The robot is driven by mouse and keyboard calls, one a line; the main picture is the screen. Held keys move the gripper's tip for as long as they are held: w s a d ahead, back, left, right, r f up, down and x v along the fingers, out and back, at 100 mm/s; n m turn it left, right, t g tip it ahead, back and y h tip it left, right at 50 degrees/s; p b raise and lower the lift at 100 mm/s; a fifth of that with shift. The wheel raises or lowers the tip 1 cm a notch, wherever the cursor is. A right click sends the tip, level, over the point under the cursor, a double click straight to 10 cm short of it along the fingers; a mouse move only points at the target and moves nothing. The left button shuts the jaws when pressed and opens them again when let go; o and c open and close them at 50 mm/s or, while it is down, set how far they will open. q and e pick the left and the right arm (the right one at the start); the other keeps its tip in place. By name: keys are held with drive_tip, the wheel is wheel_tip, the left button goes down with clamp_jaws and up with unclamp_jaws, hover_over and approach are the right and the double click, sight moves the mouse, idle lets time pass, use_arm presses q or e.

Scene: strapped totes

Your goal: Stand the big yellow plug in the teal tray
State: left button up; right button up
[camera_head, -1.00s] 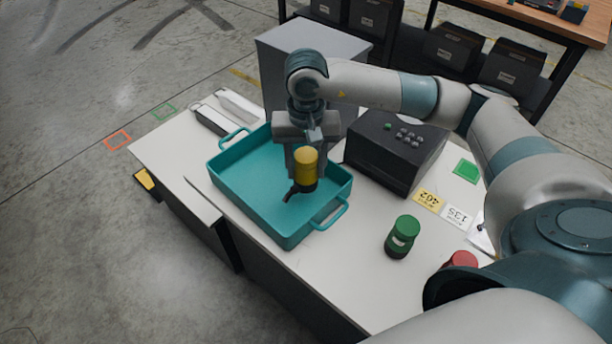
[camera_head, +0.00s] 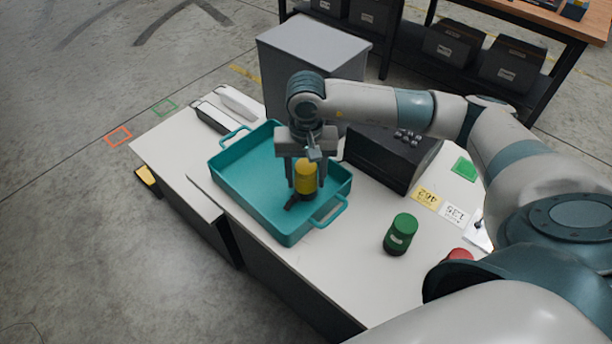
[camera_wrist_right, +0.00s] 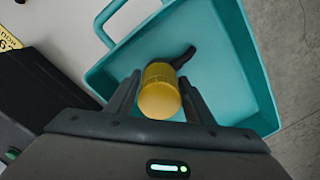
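The big yellow plug (camera_head: 305,180) stands about upright on the floor of the teal tray (camera_head: 232,186), toward its near right end. Its dark angled lower end points to the lower left; it also shows in the right wrist view (camera_wrist_right: 160,92), with the dark end (camera_wrist_right: 184,57) toward the upper right. My right gripper (camera_head: 305,184) is above the plug, with one finger on each side of it. The fingers are open, with narrow gaps between them and the plug in the right wrist view (camera_wrist_right: 160,90). My left gripper is not in view.
A black box with buttons (camera_head: 385,160) stands right of the tray, and a grey block (camera_head: 310,55) behind it. A green-lidded jar (camera_head: 401,234) and a partly hidden red one (camera_head: 460,254) stand at the right. The white tabletop (camera_head: 330,270) in front is clear.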

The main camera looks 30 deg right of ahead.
sight(306, 166)
drive_tip(key=shift+o, duration=1.2)
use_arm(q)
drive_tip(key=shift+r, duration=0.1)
use_arm(e)
drive_tip(key=shift+r, duration=0.65)
wheel_tip(306, 166, up, 4)
drive_tip(key=shift+w+b, duration=0.1)
drive_tip(key=shift+b, duration=0.85)
wheel_tip(306, 166, up, 6)
drive_tip(key=shift+f+b, duration=0.15)
drive_tip(key=shift+b, duration=0.7)
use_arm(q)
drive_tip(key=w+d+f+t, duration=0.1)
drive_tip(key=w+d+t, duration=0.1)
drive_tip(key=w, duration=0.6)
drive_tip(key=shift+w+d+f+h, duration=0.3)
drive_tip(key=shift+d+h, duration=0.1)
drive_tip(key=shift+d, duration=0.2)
use_arm(e)
drive_tip(key=shift+r, duration=0.65)
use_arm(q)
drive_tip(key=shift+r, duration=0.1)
